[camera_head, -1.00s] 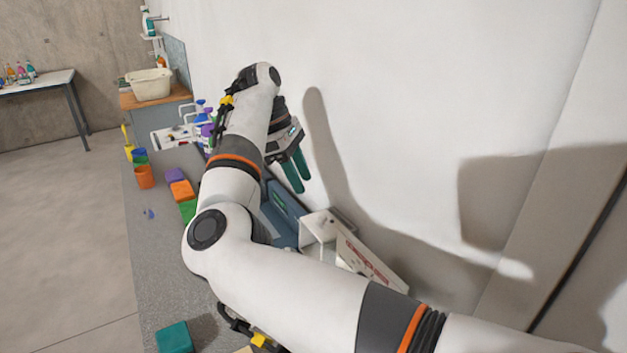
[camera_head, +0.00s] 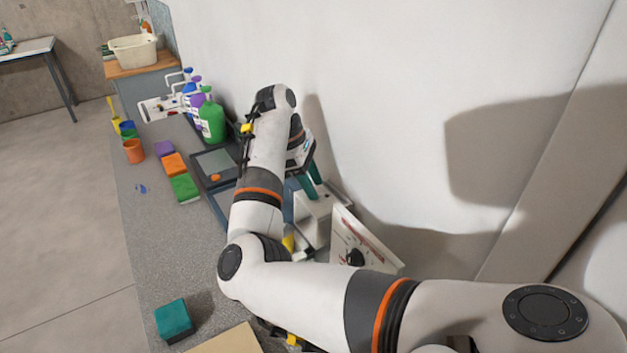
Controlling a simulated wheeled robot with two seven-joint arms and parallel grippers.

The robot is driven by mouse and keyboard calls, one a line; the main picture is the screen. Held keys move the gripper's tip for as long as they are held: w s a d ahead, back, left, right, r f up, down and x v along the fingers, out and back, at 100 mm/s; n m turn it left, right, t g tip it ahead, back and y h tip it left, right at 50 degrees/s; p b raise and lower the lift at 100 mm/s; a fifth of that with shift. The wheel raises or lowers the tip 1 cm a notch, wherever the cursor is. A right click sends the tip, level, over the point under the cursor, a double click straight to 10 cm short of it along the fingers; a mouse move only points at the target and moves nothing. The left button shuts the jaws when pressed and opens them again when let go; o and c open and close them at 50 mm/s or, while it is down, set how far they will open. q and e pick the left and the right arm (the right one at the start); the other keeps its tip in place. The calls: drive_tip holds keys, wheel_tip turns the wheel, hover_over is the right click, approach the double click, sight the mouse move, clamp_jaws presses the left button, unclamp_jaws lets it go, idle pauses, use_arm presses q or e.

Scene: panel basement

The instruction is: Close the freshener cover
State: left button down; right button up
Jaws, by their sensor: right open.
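A white box-like unit (camera_head: 312,213), which looks like the freshener, stands on the counter by the wall. A white panel with red marks and a dark round part (camera_head: 358,245) stands tilted beside it, probably its cover, swung open. My arm hides the lower part of both. My right gripper (camera_head: 311,181) is open, with teal fingers pointing down just above or behind the white unit. I cannot tell whether the fingers touch it. My left gripper is not in view.
A dark tray (camera_head: 218,163) lies behind my arm, with a green bottle (camera_head: 211,122) beyond it. Purple, orange and green sponges (camera_head: 185,188) line the counter. A teal block (camera_head: 173,318) sits at the front.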

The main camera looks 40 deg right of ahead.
drive_tip(key=shift+s+f, duration=0.15)
drive_tip(key=shift+f, duration=0.25)
drive_tip(key=shift+d, duration=0.1)
drive_tip(key=shift+c, duration=0.3)
clamp_jaws()
